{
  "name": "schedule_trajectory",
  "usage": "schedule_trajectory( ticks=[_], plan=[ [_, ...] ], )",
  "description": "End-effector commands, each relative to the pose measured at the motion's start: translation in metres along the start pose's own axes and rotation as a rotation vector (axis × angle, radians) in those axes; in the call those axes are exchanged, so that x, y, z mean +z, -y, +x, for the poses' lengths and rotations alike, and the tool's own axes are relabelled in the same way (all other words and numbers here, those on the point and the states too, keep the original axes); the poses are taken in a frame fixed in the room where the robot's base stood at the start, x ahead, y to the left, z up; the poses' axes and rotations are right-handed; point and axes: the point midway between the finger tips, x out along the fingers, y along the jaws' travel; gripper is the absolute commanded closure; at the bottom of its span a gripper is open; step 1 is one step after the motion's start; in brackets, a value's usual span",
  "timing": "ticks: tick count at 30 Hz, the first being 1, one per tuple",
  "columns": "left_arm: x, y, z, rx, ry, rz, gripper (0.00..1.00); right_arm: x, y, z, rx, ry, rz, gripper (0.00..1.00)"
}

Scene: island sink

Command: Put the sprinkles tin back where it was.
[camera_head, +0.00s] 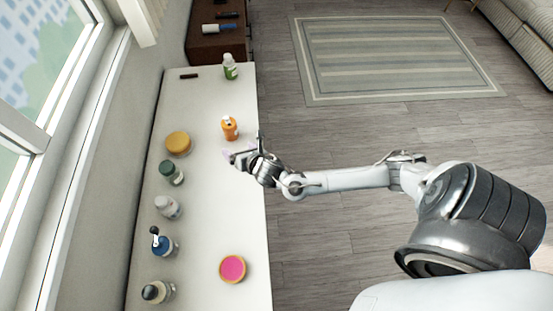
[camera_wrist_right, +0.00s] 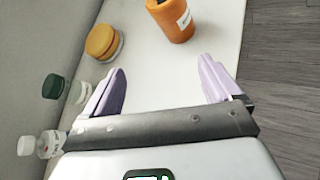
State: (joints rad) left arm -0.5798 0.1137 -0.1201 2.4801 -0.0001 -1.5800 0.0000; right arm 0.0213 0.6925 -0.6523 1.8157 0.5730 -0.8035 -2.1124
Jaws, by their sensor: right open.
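Two round tins stand on the white counter (camera_head: 205,220); I cannot read which is the sprinkles tin. One has a pink top (camera_head: 232,268) and stands at the near right of the counter. The other has an orange-yellow lid (camera_head: 178,143) and stands near the wall side; it also shows at the upper left of the right wrist view (camera_wrist_right: 101,42). My right gripper (camera_head: 238,155) is open and empty over the counter, right of the yellow-lidded tin. In the right wrist view its pale purple fingers (camera_wrist_right: 162,80) are spread apart with nothing between them. My left gripper is not in view.
An orange bottle (camera_head: 229,128) stands just beyond my right gripper. Several bottles line the wall side, including a green-capped one (camera_head: 171,173) and a blue one (camera_head: 163,243). A green-labelled bottle (camera_head: 230,68) stands at the far end. The counter's middle is clear.

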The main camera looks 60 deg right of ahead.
Motion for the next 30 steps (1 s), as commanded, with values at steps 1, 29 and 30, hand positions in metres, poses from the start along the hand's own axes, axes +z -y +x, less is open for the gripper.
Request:
schedule_trajectory(
  ticks=[1, 29, 30],
  plan=[
    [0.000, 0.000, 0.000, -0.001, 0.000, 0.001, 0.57, -0.018, -0.009, -0.013, -0.004, -0.057, 0.128, 0.09],
    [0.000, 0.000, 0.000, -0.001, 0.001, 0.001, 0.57, -0.107, 0.005, -0.244, -0.932, -0.165, 2.229, 0.09],
    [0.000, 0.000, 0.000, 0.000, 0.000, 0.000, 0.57, -0.107, 0.005, -0.245, -0.937, -0.160, 2.237, 0.09]
  ],
)
